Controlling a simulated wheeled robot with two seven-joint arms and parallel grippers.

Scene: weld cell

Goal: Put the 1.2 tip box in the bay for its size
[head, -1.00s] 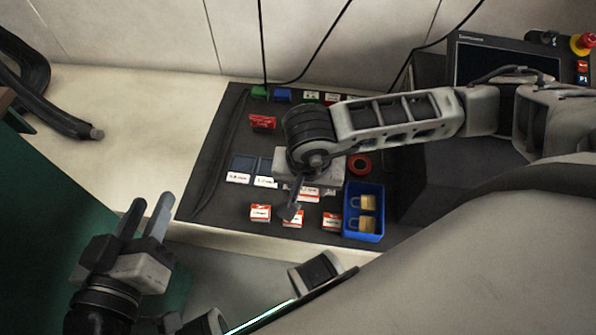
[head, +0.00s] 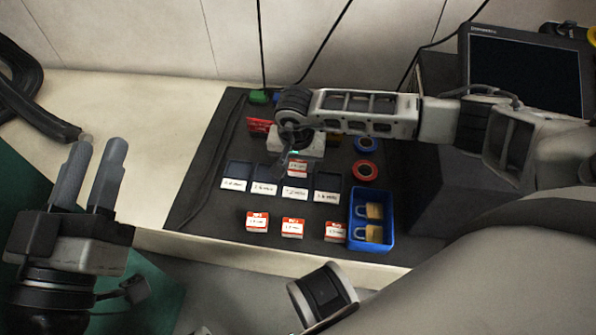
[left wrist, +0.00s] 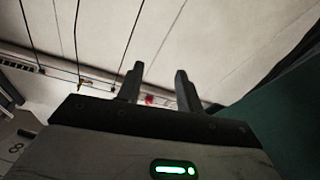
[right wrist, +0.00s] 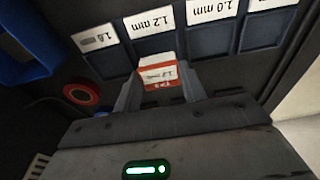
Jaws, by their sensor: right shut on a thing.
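The 1.2 tip box (head: 297,169), red and white, is between the fingers of my right gripper (head: 294,157), which is shut on it. In the right wrist view the box (right wrist: 158,74) shows its label, which seems to read 1.2 mm. In the head view the box is at the back part of the 1.2 mm bay (head: 296,182); whether it is above the bay or touching it, I cannot tell. The bay's white label (right wrist: 151,22) shows in the right wrist view. My left gripper (head: 101,141) is open and empty, away at the left.
The 0.8 (head: 238,170), 1.0 (head: 266,174) and 1.6 mm (head: 327,181) bays look empty. Three more tip boxes (head: 257,221) stand in front. A blue tray (head: 357,242) with padlocks is at the right. Tape rolls (head: 365,171) lie behind it. The bench at left (head: 150,130) is clear.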

